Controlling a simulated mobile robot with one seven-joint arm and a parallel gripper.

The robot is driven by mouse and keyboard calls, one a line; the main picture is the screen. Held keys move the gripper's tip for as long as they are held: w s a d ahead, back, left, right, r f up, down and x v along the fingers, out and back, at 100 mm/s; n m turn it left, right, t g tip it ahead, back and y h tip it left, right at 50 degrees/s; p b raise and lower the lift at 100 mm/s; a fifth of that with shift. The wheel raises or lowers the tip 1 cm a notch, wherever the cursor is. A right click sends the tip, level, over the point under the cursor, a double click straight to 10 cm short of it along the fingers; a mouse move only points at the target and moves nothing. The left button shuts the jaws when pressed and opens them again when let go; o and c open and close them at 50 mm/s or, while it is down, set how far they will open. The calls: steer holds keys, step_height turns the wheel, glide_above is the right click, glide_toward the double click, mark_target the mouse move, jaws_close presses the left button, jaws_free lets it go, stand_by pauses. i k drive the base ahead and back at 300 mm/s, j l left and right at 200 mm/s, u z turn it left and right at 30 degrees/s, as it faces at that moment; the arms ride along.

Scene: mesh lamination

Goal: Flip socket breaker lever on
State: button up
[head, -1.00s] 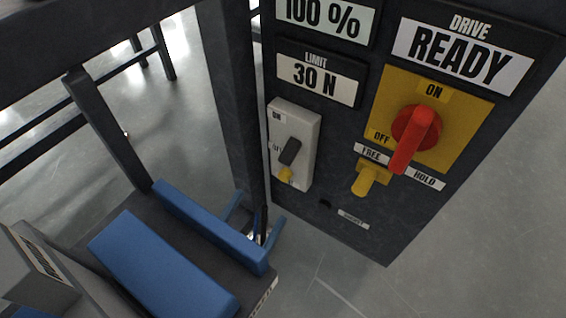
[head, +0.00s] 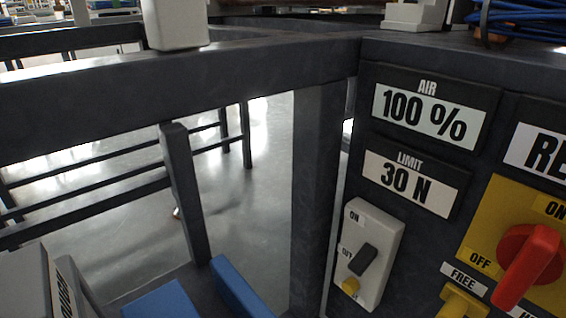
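A pale grey breaker box (head: 383,233) is mounted on the dark panel in the head view, right of centre. It has an ON label near its top and another label, partly covered, lower on its left side. A dark lever (head: 363,259) sticks out from its lower half, below the ON label. A small yellow piece (head: 350,287) shows just below the lever. Whether the box is the socket breaker is not spelled out in legible text. My gripper is not in view.
A red rotary handle (head: 528,265) on a yellow plate and a yellow FREE lever (head: 461,303) sit right of the box. Display plates reading 100 % (head: 425,112) and 30 N (head: 410,183) are above. A dark frame post (head: 316,190) stands close on the left.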

mark_target(362, 261)
steer(key=k+l, duration=0.8)
steer(key=l, duration=0.1)
